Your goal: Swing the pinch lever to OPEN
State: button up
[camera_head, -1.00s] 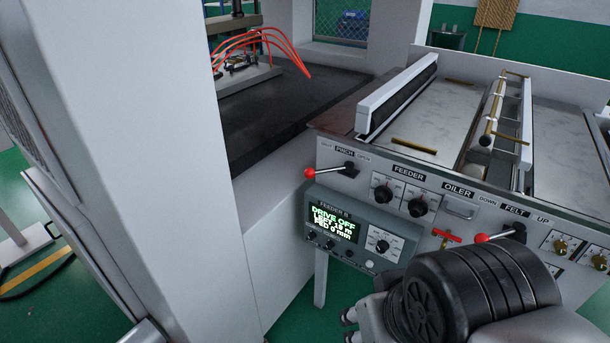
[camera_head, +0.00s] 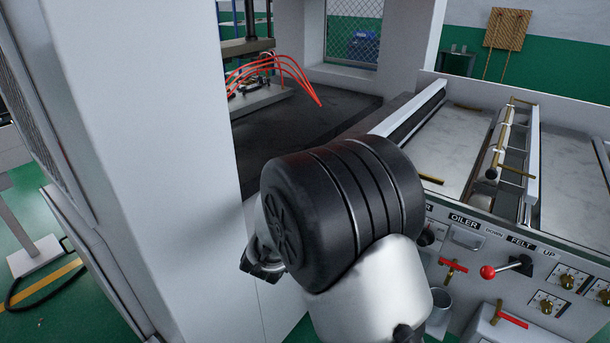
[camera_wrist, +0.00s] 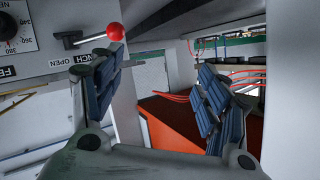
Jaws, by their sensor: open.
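The pinch lever (camera_wrist: 90,37) shows in the wrist view as a metal rod with a red ball knob (camera_wrist: 116,32), upside down, at the upper left. PINCH and OPEN labels are beside it, partly covered by my finger. My gripper (camera_wrist: 160,70) is open and empty. Its left finger is just below the knob in the picture; I cannot tell whether they touch. Its right finger is well clear of the lever. In the head view my dark wrist hides the lever, and only a bit of my gripper (camera_head: 262,262) shows.
The felt lever (camera_head: 503,270) with its red knob, a red-handled valve (camera_head: 454,265) and several dials are on the panel at right in the head view. A tall white machine frame (camera_head: 140,120) stands at left. The dark press bed (camera_head: 345,108) lies behind my arm.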

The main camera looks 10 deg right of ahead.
notch_tip(320, 180, down, 8)
jog(key=s+d+m+t+h+p, duration=0.1)
jog(key=s+d+m+h, duration=0.15)
jog(key=h, duration=0.45)
jog(key=shift+n, duration=0.35)
jog(key=b+x, duration=0.3)
jog(key=x, duration=1.4)
jog(key=shift+w+f, duration=0.1)
jog(key=shift+c, duration=0.5)
jog(key=c, duration=1.4)
jog(key=shift+c, duration=0.2)
